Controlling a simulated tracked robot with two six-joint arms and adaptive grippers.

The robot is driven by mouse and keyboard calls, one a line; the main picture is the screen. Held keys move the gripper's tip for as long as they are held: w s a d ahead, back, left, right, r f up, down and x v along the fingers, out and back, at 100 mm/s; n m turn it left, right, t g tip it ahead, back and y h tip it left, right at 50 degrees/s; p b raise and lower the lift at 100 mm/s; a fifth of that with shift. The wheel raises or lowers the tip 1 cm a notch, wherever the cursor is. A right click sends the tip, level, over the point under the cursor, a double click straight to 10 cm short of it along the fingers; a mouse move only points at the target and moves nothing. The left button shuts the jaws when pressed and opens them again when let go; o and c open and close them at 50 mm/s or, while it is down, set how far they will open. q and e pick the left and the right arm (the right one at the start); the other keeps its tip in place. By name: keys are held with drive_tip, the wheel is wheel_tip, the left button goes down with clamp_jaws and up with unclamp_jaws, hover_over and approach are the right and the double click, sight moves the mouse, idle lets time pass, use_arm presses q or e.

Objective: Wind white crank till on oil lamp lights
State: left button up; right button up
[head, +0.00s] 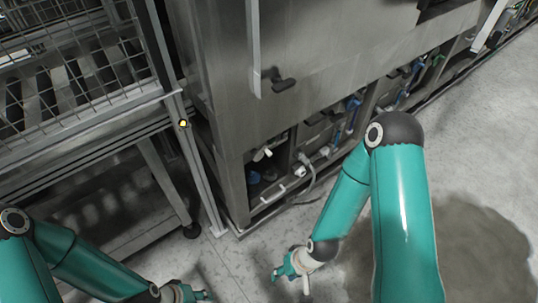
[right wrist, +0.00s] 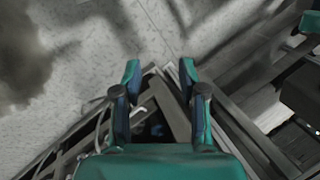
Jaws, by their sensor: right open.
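A small white handle (head: 263,154), which may be the white crank, shows in the low opening at the base of the steel machine in the head view. Other small white fittings (head: 303,161) sit to its right, so I cannot tell for sure. I cannot make out an oil lamp or whether one is lit. My right gripper (head: 288,278) is over the floor at the bottom centre, below the opening and apart from it. In the right wrist view it (right wrist: 159,74) is open, with nothing between its fingers. My left gripper (head: 192,293) is at the bottom edge, partly cut off.
A wire-mesh steel frame (head: 160,97) stands on the left, with a small yellow round part (head: 183,123) on its post. The steel machine (head: 310,60) has a black handle (head: 283,82) above the opening. Blue-handled valves (head: 353,105) run along its base. Concrete floor (head: 480,150) on the right is clear.

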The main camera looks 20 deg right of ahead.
drive_tip(key=shift+o, duration=0.5)
drive_tip(key=n+t+y+b, duration=0.2)
drive_tip(key=n+t+b, duration=0.4)
drive_tip(key=t+b, duration=1.85)
approach(270, 154)
drive_tip(key=w+r+g+b, duration=0.1)
drive_tip(key=w+g+b, duration=0.1)
drive_tip(key=b, duration=0.1)
drive_tip(key=w+a+r+g+b, duration=0.1)
drive_tip(key=w+r+g+b, duration=0.1)
drive_tip(key=w+g+b, duration=0.1)
drive_tip(key=w+r+g+b, duration=0.2)
drive_tip(key=w+g+b, duration=0.1)
drive_tip(key=b, duration=0.2)
drive_tip(key=shift+w+a+r, duration=0.15)
drive_tip(key=shift+a, duration=0.15)
